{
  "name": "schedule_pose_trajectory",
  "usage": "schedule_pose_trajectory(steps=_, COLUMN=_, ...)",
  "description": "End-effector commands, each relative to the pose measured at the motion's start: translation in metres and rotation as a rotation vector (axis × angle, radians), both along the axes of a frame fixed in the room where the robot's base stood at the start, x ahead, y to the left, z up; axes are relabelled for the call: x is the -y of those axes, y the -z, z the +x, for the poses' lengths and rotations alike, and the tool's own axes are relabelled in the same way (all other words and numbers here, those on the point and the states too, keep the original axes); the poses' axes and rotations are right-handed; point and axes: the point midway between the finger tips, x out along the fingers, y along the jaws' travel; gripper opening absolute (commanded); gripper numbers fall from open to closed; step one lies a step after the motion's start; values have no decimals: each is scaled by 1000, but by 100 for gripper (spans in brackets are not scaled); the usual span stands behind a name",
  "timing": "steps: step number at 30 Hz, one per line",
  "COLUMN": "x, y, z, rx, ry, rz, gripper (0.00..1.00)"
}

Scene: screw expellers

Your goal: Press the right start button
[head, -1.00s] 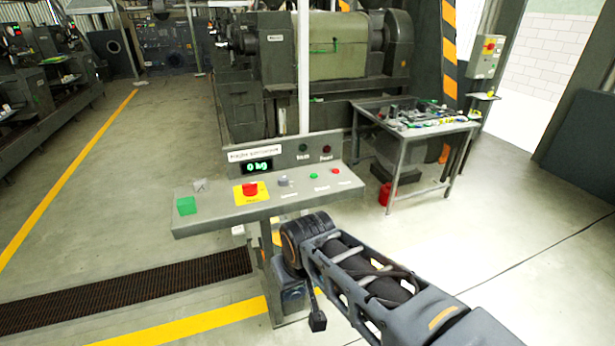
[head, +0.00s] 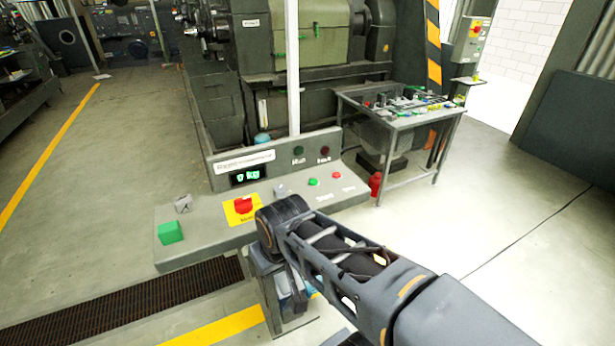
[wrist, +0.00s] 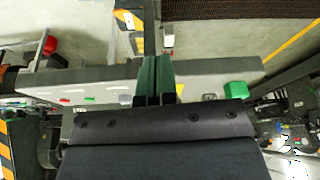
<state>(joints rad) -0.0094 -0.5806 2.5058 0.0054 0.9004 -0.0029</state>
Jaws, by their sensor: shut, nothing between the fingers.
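The grey control panel (head: 215,226) stands in front of me in the head view. Near its right end is a small green button (head: 313,182), with a small red button (head: 336,174) to its right. In the wrist view, the panel (wrist: 205,75) runs across the picture, with the small green button (wrist: 89,99) and red button (wrist: 65,101) at left. My gripper (wrist: 157,75) is shut and empty, its dark fingers in front of the panel's middle. In the head view the gripper is hidden, and my arm overlaps the panel's front edge.
A red mushroom button (head: 243,204) on a yellow plate, a grey knob (head: 281,191) and a green block (head: 170,232) are on the panel. A white post (head: 292,70) rises behind it. A metal table (head: 400,118) with small parts stands behind right.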

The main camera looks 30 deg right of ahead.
Motion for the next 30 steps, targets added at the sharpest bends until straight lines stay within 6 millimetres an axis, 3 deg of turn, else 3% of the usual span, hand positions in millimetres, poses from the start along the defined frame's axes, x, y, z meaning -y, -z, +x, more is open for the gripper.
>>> schedule_pose_trajectory(steps=8, x=2, y=-5, z=9, rx=5, ry=21, rz=17, gripper=0)
schedule_pose_trajectory(steps=11, x=9, y=-17, z=35, rx=27, ry=75, rz=66, gripper=0)
schedule_pose_trajectory(steps=14, x=28, y=-33, z=77, rx=72, ry=167, rz=140, gripper=0)
schedule_pose_trajectory(steps=17, x=61, y=-48, z=125, rx=136, ry=279, rz=219, gripper=0)
schedule_pose_trajectory(steps=21, x=121, y=-60, z=181, rx=236, ry=427, rz=303, gripper=0)
schedule_pose_trajectory(steps=25, x=178, y=-64, z=215, rx=322, ry=542, rz=354, gripper=0)
schedule_pose_trajectory(steps=30, x=237, y=-64, z=238, rx=407, ry=652, rz=392, gripper=0)
